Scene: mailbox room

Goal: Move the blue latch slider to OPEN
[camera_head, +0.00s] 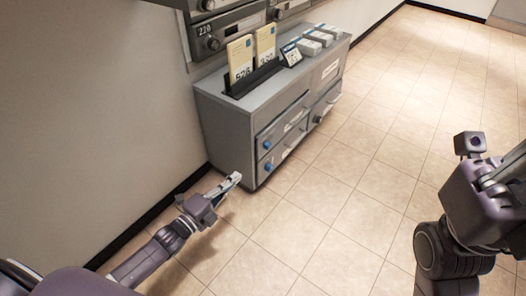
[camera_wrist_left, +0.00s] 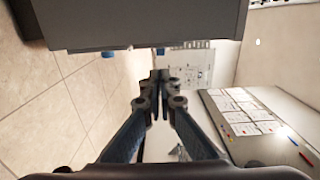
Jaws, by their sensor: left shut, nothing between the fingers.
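The grey cabinet (camera_head: 228,140) has drawers on its front. My left gripper (camera_head: 233,180) is shut and empty, low in front of the cabinet's near corner, apart from the blue pieces. In the left wrist view its fingers (camera_wrist_left: 161,78) are together below the cabinet (camera_wrist_left: 140,22), with a blue piece (camera_wrist_left: 108,54) at the cabinet's edge. My right arm shows at the right, its fingers unclear.
Yellow cards (camera_head: 240,60) stand in a black holder on the cabinet top, with small boxes (camera_head: 311,39) behind. Grey mailboxes (camera_head: 225,30) hang on the wall above. The tiled floor (camera_head: 340,190) is clear.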

